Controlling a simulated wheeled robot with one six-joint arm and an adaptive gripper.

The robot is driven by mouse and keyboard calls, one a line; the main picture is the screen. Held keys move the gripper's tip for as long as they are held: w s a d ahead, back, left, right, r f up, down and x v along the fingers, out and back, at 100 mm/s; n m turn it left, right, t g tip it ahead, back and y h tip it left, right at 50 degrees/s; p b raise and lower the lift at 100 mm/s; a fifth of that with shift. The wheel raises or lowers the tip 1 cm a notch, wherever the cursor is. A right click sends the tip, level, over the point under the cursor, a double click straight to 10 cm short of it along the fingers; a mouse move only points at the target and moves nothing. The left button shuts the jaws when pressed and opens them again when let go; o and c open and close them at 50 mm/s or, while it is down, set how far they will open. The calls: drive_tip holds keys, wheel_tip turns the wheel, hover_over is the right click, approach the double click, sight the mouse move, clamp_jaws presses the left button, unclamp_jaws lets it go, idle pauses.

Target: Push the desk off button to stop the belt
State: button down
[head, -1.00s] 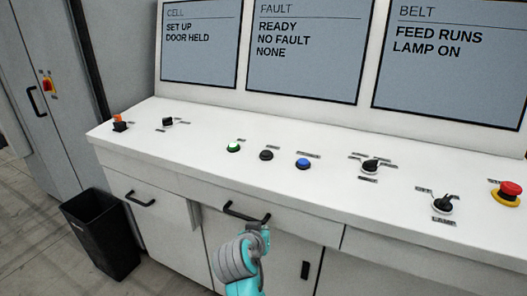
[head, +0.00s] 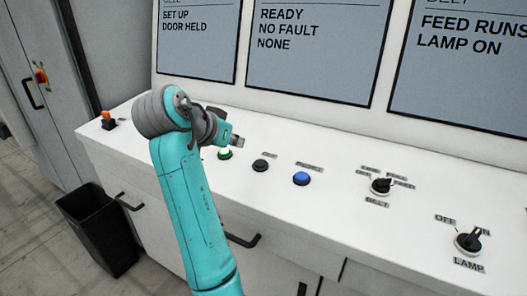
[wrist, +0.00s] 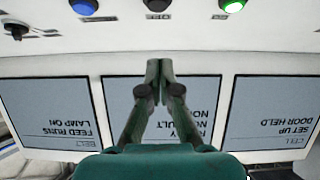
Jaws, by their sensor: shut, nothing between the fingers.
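Three push buttons sit in a row on the white sloping desk (head: 335,217): a lit green one (head: 224,154), a black one (head: 260,165) and a blue one (head: 301,178). My gripper (head: 238,141) is shut and empty, above the desk near the green button, apart from the black one. The upside-down wrist view shows the shut fingertips (wrist: 165,64), with the black button (wrist: 157,5) beyond them at the top edge. The belt screen (head: 462,60) reads FEED RUNS, LAMP ON.
A belt selector knob (head: 381,186) and a lamp knob (head: 468,240) stand to the right of the buttons. An orange-topped switch (head: 108,120) is at the far left. A black bin (head: 97,230) stands on the floor. Drawer handles (head: 240,240) stick out from the desk front.

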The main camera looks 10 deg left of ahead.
drive_tip(key=shift+w+r, duration=0.1)
drive_tip(key=shift+r, duration=0.05)
drive_tip(key=shift+w+d, duration=0.1)
approach(261, 160)
drive_tip(key=w, duration=0.1)
drive_tip(key=w+d, duration=0.1)
drive_tip(key=w, duration=0.1)
drive_tip(key=shift+w+d+r, duration=0.25)
drive_tip(key=shift+r, duration=0.05)
drive_tip(key=f, duration=0.1)
drive_tip(key=w+f, duration=0.1)
drive_tip(key=f, duration=0.1)
drive_tip(key=shift+d+f, duration=0.1)
drive_tip(key=shift+d, duration=0.05)
drive_tip(key=shift+f, duration=0.6)
drive_tip(key=shift+d+f, duration=0.1)
